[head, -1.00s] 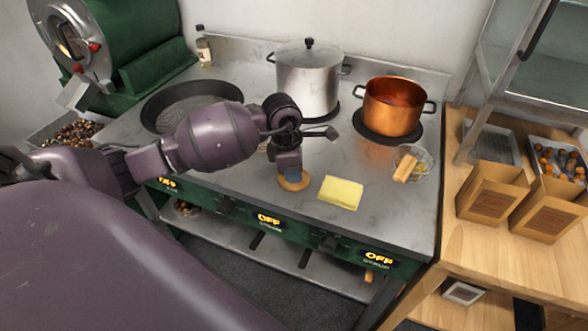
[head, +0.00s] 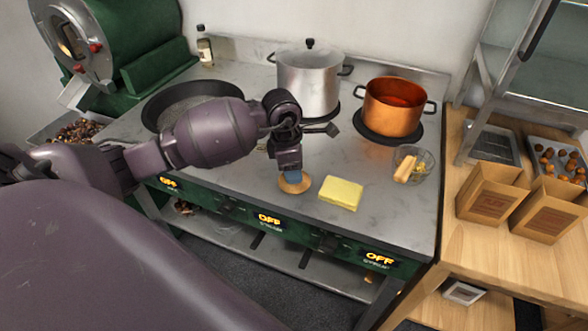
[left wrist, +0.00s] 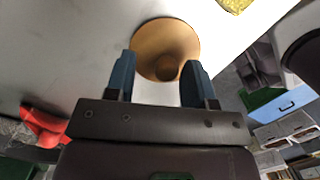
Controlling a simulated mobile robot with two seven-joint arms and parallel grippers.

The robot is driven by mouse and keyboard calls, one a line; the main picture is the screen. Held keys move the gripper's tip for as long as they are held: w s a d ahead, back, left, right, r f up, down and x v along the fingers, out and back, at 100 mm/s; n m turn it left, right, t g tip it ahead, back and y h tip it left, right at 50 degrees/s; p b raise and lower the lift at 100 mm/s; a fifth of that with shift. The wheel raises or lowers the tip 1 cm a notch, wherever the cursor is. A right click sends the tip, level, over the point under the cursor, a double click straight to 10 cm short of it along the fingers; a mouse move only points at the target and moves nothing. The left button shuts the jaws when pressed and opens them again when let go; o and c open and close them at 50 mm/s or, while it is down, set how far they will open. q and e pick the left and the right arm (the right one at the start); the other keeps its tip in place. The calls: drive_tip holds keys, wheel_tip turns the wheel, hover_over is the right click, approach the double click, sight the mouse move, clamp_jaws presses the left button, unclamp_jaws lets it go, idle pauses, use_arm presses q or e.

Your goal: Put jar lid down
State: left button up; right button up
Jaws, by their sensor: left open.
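The round wooden jar lid (head: 295,186) lies on the steel stove top near its front edge, left of a yellow cloth (head: 341,193). In the left wrist view the lid (left wrist: 150,42) shows its knob toward my gripper. My left gripper (head: 289,172) is just above the lid, pointing down. In the left wrist view its blue fingers (left wrist: 160,60) are apart, one on each side of the knob, with a gap around it. My right gripper is not in view.
A steel pot (head: 307,85) and a copper pot (head: 392,108) stand at the back. A dark pan (head: 165,106) is behind my left arm. Paper bags (head: 489,193) stand on the wooden table at right. The stove top between cloth and pots is clear.

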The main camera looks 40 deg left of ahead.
use_arm(q)
wheel_tip(320, 180, up, 11)
drive_tip(key=a, duration=0.1)
drive_tip(key=shift+s+a+p, duration=0.15)
drive_tip(key=shift+s+p, duration=0.15)
drive_tip(key=shift+s, duration=0.15)
